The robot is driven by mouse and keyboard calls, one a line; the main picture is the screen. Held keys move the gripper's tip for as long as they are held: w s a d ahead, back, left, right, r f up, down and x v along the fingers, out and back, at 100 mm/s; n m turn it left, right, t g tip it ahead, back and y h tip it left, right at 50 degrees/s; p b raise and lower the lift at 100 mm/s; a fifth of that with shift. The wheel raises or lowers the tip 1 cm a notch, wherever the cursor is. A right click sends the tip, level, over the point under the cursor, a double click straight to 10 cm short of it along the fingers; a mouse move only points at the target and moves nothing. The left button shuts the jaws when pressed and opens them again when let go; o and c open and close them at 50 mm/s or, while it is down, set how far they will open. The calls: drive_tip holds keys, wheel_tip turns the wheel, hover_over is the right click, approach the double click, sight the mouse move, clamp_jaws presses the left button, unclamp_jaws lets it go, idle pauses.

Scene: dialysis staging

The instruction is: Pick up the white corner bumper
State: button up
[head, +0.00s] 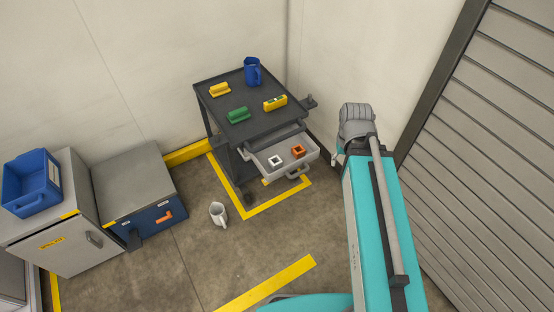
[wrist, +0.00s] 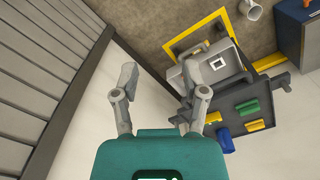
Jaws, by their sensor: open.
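The white corner bumper (head: 275,160) is a small square piece with a dark middle. It lies in the pulled-out grey drawer (head: 262,172) of the dark cart, left of an orange piece (head: 298,151). The bumper also shows in the wrist view (wrist: 219,64), right of the fingers. My gripper (wrist: 161,74) is open and empty, its two grey fingers spread wide apart over floor and wall. It is well apart from the bumper. In the head view my arm stands right of the cart, and the fingers cannot be made out.
Cabinets (head: 130,185) with a blue bin (head: 32,183) are at left. A slatted shutter (head: 490,140) bounds the right.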

drive_tip(key=o, duration=0.4)
drive_tip(key=shift+w+f, duration=0.1)
drive_tip(key=shift+o, duration=1)
drive_tip(key=shift+w+a+f+b, duration=0.15)
drive_tip(key=shift+w+f+b, duration=0.1)
drive_tip(key=shift+b, duration=0.1)
drive_tip(key=w+a+f+m+b, duration=0.5)
drive_tip(key=w+a+f+b, duration=0.5)
drive_tip(key=w, duration=0.3)
drive_tip(key=w+a+f+m+b, duration=0.5)
drive_tip(key=w+a+f+b, duration=0.6)
drive_tip(key=w+a, duration=0.1)
drive_tip(key=shift+w+f+m+b, duration=0.3)
drive_tip(key=shift+w+m, duration=0.1)
drive_tip(key=shift+f, duration=0.1)
wheel_tip(320, 180, down, 8)
drive_tip(key=b, duration=0.8)
drive_tip(key=shift+f+b, duration=0.25)
drive_tip(key=shift+b, duration=0.05)
